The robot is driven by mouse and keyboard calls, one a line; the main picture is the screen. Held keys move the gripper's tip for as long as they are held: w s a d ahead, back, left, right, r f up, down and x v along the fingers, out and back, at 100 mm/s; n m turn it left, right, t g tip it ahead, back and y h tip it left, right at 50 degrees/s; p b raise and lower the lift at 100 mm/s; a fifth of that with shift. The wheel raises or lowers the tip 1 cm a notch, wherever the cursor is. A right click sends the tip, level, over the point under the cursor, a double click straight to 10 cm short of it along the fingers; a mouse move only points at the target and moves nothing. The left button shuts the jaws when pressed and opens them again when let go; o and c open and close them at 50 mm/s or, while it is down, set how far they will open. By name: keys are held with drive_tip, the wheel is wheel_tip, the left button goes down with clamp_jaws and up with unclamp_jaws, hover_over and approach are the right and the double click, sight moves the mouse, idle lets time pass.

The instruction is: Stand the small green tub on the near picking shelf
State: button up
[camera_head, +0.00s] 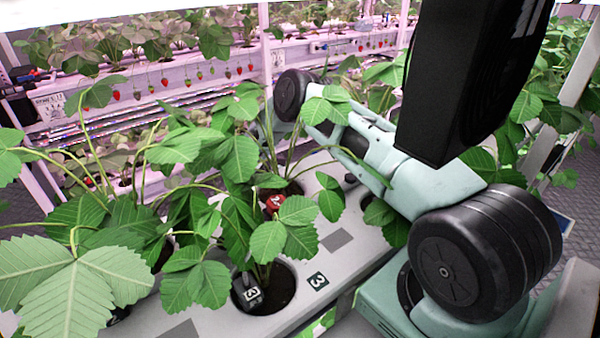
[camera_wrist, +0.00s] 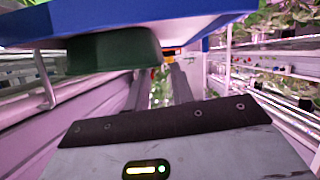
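In the wrist view a dark green tub (camera_wrist: 112,50) shows at the upper left, directly below a blue surface (camera_wrist: 200,22). The tub is partly cut off by that surface, and I cannot tell what it rests on. My gripper (camera_wrist: 160,76) shows two grey fingers apart, with plants visible in the gap between them. The tub is left of and above the fingers, not between them. In the head view the gripper is hidden behind my arm and leaves, and no tub shows. I cannot tell which surface is the near picking shelf.
Pink-lit racks (camera_head: 185,78) with hanging berries stand behind. In the wrist view, racks (camera_wrist: 270,65) run along the right.

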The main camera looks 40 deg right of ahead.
drive_tip(key=s+b+v, duration=0.1)
drive_tip(key=b+v, duration=0.1)
drive_tip(key=v, duration=0.8)
drive_tip(key=shift+w, duration=0.45)
